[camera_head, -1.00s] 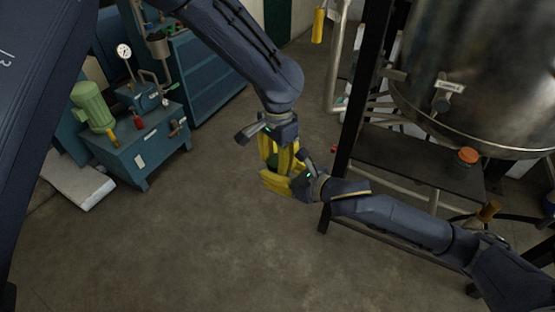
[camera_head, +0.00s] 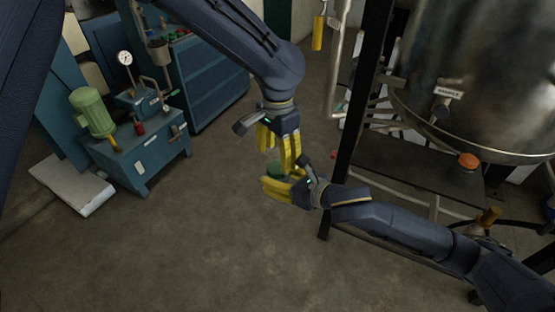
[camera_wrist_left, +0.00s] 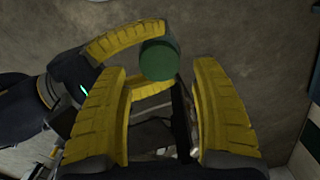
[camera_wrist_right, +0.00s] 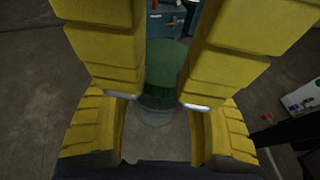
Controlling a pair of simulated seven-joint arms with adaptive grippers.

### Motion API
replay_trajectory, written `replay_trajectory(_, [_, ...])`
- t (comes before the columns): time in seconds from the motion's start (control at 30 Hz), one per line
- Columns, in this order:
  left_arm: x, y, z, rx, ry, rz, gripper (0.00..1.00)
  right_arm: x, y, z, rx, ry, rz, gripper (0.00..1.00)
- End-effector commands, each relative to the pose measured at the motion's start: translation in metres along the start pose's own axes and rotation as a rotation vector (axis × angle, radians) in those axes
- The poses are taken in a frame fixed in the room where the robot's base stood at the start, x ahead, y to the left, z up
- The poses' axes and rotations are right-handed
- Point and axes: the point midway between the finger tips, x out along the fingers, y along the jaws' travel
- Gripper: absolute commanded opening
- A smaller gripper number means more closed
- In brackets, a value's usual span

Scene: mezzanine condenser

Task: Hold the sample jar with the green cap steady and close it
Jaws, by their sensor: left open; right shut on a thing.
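The sample jar shows its round green cap (camera_head: 274,170) in the head view, just below my left gripper (camera_head: 277,158). The cap (camera_wrist_right: 166,66) sits on top of the clear jar body (camera_wrist_right: 155,112) in the right wrist view. My right gripper (camera_head: 276,188) is shut on the jar body and holds it upright in the air, above the floor. My left gripper is open, its yellow fingers pointing down over the cap. In the left wrist view the cap (camera_wrist_left: 160,60) lies between and beyond its fingers. Part of the jar body is hidden by fingers.
A blue pump cart (camera_head: 150,150) with a green motor stands at the left, near a blue cabinet (camera_head: 205,80). A large metal vessel (camera_head: 480,80) and its dark frame stand at the right, close to my right arm. The floor below the grippers is clear.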

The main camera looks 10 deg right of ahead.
Motion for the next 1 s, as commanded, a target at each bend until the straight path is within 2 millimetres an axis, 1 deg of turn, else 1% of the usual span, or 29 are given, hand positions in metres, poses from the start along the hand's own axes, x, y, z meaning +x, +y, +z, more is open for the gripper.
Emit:
replay_trajectory(0.27, [-0.001,0.0,0.0,0.0,0.0,0.0,0.65,0.0,0.0,0.0,0.0,-0.001,0.0,0.0])
replay_trajectory(0.3, [-0.001,0.0,0.0,0.0,0.0,0.0,0.72,0.0,0.0,0.001,0.0,-0.001,0.0,0.0])
replay_trajectory(0.4, [-0.001,0.0,0.0,0.0,0.001,0.0,0.84,0.0,0.0,0.001,0.0,-0.001,0.0,0.0])
replay_trajectory(0.5, [-0.001,0.0,0.0,0.0,0.001,0.0,0.93,0.0,0.0,0.001,0.0,-0.001,0.0,0.0])
replay_trajectory(0.8, [-0.002,0.0,0.0,0.0,0.001,0.0,0.93,0.0,0.0,0.001,0.0,-0.001,0.0,0.0])
replay_trajectory(0.87, [-0.005,0.0,-0.001,0.0,0.002,0.001,0.93,0.0,0.0,0.001,0.0,-0.001,0.0,0.0])
replay_trajectory(1.0, [-0.018,-0.001,-0.001,-0.001,0.003,0.001,0.93,0.0,0.0,0.001,0.0,-0.001,0.0,0.0])
